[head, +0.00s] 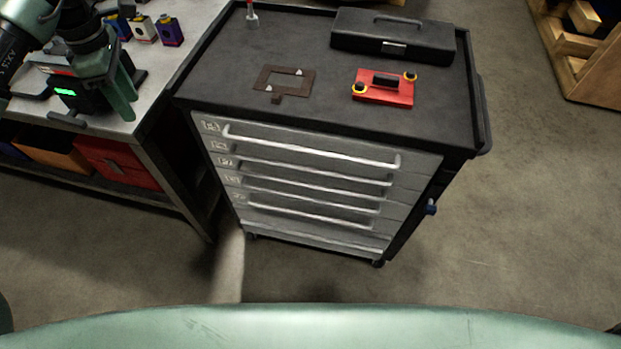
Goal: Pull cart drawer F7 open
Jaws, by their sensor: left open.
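The tool cart (330,180) stands in the middle with a black top and a grey front of several stacked drawers. Each has a long pale bar handle, such as the top drawer handle (310,147). All the drawers look shut. Small label plates (211,126) sit at the left of the drawers, but their text is too small to read, so I cannot tell which is F7. My left gripper (118,92) is open and empty over the workbench, left of the cart and apart from its handles. My right gripper is not in view.
On the cart top lie a black toolbox (393,38), a red block with yellow rings (383,88) and a brown frame (284,80). The workbench (205,20) at left holds a device with a green display (66,92). Floor (480,230) in front and right is clear.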

